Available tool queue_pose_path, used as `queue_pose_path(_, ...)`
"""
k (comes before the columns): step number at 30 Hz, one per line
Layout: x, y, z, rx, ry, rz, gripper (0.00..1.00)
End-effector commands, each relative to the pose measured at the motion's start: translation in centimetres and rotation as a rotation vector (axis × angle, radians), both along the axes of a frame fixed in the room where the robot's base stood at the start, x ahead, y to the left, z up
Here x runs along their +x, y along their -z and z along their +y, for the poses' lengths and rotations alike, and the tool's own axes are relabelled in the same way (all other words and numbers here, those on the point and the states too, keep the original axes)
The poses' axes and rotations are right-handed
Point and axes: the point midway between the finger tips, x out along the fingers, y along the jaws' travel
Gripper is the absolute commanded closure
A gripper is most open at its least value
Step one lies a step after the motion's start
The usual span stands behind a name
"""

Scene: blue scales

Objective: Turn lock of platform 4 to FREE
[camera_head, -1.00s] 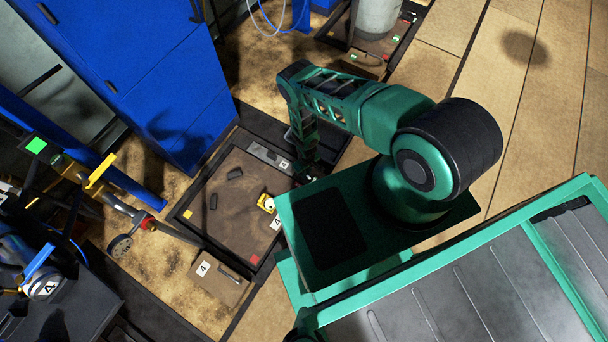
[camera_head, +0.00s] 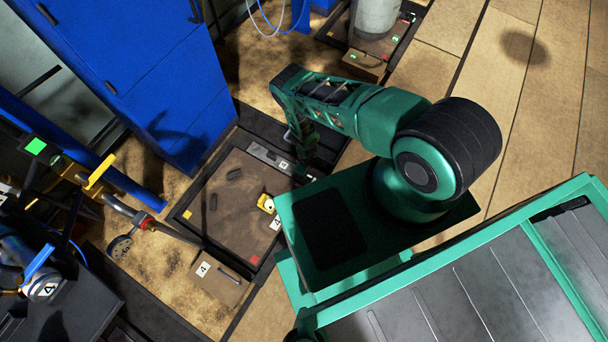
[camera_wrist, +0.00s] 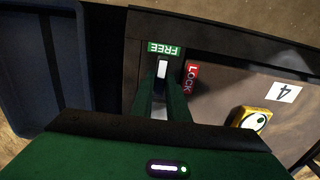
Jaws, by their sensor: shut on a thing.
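Platform 4 (camera_head: 228,222) is a brown square plate in a dark frame on the floor, with a white "4" label beside it. In the wrist view, the platform's lock has a green FREE label (camera_wrist: 163,48) and a red LOCK label (camera_wrist: 191,76). The light lock lever (camera_wrist: 162,69) points toward FREE, to the left of LOCK. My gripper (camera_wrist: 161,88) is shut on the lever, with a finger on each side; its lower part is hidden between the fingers. In the head view, the fingertips are too dark to make out.
A yellow piece with a round white face (camera_wrist: 253,120) sits at the platform edge beside the "4" label. A blue cabinet (camera_head: 150,80) stands behind the platform. A wheeled stand (camera_head: 122,246) is at the left. Another platform with a grey cylinder (camera_head: 378,18) lies at the back.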

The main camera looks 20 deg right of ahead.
Motion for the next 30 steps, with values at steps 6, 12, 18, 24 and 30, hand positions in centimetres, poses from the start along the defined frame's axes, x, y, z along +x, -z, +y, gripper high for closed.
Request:
queue_pose_path(6,1.0,-0.2,0.5,0.008,-0.002,-0.016,0.81)
queue_pose_path(12,0.6,-0.1,0.4,0.006,-0.001,-0.009,0.67)
queue_pose_path(18,0.4,-0.2,0.3,0.004,0.0,-0.006,0.67)
queue_pose_path(24,0.4,-1.9,0.2,0.004,0.0,-0.005,0.67)
queue_pose_path(30,0.4,-5.2,0.3,0.004,0.0,-0.007,0.67)
